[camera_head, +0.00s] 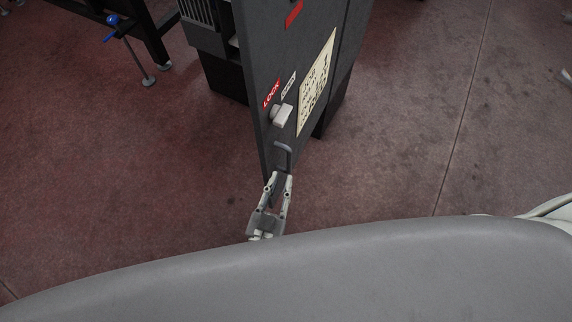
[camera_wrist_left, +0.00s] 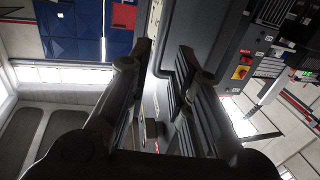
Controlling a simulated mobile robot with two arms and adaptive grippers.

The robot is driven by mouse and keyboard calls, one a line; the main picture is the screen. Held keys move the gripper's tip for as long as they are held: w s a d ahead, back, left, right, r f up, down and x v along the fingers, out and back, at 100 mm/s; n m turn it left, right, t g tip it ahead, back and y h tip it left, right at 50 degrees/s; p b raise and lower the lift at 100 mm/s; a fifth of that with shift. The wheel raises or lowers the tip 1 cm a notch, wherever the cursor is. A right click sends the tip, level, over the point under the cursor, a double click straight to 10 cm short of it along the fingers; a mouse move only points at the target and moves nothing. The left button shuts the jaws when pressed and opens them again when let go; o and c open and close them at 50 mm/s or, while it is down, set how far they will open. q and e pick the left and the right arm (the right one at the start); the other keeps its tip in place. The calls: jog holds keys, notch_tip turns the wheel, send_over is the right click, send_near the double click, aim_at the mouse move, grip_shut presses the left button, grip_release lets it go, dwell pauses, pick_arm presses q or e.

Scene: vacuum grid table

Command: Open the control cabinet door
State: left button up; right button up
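The dark grey cabinet door (camera_head: 266,60) stands upright in the upper middle of the head view. It carries a red LOCK label, a pale knob (camera_head: 283,115) and a small U-shaped grey handle (camera_head: 283,155) near its lower end. I cannot tell whether the door is ajar. My left gripper (camera_head: 279,178) is just below the handle in the head view, with its fingers pointing at it. In the left wrist view its fingers (camera_wrist_left: 165,48) are apart, and I make out nothing clearly held between them. Contact with the handle is not clear. My right gripper is not in view.
A black frame (camera_head: 150,35) with a blue-handled part (camera_head: 112,28) stands at the upper left. The left wrist view shows a panel with a red-and-yellow switch (camera_wrist_left: 240,72).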

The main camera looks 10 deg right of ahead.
pick_arm(q)
jog(key=shift+v, duration=1.75)
jog(key=s+a+f+g+y, duration=0.15)
jog(key=a+f, duration=0.25)
jog(key=f, duration=0.5)
jog(key=s+a+f+g+y, duration=0.1)
jog(key=s+a+f+g, duration=0.2)
jog(key=f, duration=0.5)
jog(key=s+a+f+g+y, duration=0.2)
jog(key=a+f+g, duration=0.15)
jog(key=f, duration=0.55)
jog(key=s+a+f+n+g+y, duration=0.1)
jog(key=s+a+f+g+y, duration=0.1)
jog(key=s+a+f, duration=0.4)
jog(key=s+a+f+n+g+y, duration=0.1)
jog(key=s+a+f+g, duration=0.4)
jog(key=s+a, duration=0.5)
jog(key=shift+s+f+n+y, duration=0.35)
jog(key=shift+s+f+n, duration=0.2)
jog(key=shift+f, duration=0.4)
jog(key=shift+w, duration=0.1)
